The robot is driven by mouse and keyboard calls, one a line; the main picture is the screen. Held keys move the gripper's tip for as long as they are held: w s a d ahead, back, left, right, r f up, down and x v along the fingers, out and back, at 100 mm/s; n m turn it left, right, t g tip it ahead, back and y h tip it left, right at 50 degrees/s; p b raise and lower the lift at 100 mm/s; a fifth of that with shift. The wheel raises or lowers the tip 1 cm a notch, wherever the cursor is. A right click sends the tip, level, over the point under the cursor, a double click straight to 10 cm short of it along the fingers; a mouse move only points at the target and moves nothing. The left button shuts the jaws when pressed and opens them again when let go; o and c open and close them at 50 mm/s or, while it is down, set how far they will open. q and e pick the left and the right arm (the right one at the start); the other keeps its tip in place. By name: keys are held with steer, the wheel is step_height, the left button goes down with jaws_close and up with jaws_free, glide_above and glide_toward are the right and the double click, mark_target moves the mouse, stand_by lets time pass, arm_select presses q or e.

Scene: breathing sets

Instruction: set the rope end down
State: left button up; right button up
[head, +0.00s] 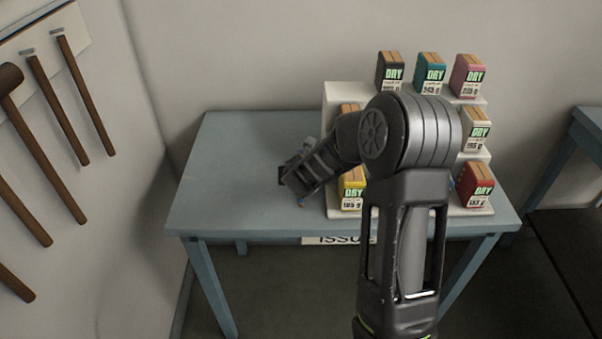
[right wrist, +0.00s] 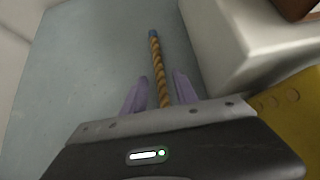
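In the right wrist view, a twisted orange-brown rope (right wrist: 158,62) with a blue-grey tip (right wrist: 153,33) runs up between the two purple fingers of my right gripper (right wrist: 160,80). The fingers stand apart, with a narrow gap on each side of the rope, so the gripper is open around it. The rope appears to lie on or just over the blue-grey table (head: 240,140). In the head view my right arm reaches over the table, left of the white stepped stand (head: 340,95), and mostly hides the gripper and rope. My left gripper is not in view.
The stand holds several small "DRY" packs, including a yellow one (head: 352,192) and a red one (head: 474,185). Its side (right wrist: 225,50) rises close right of the gripper. The table's left part is clear. Wooden-handled tools (head: 50,130) hang on the left wall.

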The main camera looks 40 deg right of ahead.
steer(key=p+v, duration=0.1)
steer(key=v, duration=0.9)
steer(key=shift+s+a+r, duration=0.2)
steer(key=shift+r, duration=0.1)
steer(key=shift+s+a+r, duration=0.3)
steer(key=shift+s, duration=0.1)
steer(key=shift+o, duration=0.6)
